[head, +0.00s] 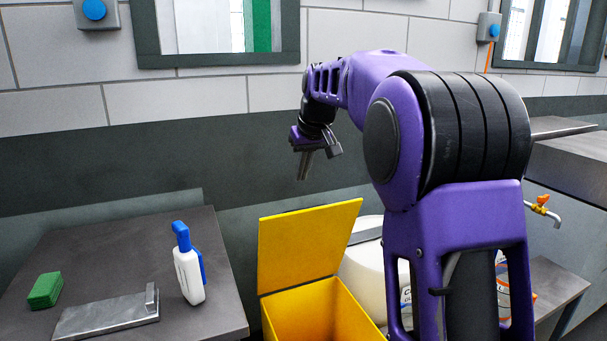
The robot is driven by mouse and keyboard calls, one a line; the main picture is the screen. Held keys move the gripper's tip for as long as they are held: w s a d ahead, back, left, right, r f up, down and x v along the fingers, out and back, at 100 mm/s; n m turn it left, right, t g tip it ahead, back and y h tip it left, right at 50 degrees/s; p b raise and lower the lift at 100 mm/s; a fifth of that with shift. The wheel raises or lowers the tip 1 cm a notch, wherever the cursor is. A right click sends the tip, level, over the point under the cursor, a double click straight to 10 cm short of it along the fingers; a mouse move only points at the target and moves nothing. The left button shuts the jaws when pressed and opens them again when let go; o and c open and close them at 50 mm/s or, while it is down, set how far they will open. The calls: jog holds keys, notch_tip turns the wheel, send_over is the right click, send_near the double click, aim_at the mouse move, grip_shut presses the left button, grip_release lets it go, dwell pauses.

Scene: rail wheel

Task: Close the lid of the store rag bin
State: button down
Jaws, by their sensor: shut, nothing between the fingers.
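The yellow rag bin (318,314) stands at the bottom middle of the head view, below and beside my purple arm. Its lid (308,243) is open and stands upright, leaning back slightly from the hinge at the rear rim. The bin's inside is partly visible and its lower part is cut off by the frame. My gripper (304,178) is shut and empty. It points down and shows just above the top edge of the lid, apart from it in the picture. Its depth relative to the lid is hard to tell.
A dark table (120,240) at left holds a white spray bottle with blue top (190,268), a green block (45,290) and a metal plate (108,315). A white container (366,265) stands behind the bin, partly hidden by my arm. A brass tap (540,207) juts out at right.

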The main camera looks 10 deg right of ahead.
jog(key=d+x, duration=0.1)
jog(key=x, duration=0.7)
jog(key=s+b, duration=0.1)
jog(key=s, duration=0.3)
jog(key=shift+r+b, duration=0.15)
jog(key=shift+b, duration=0.2)
jog(key=shift+s, duration=0.15)
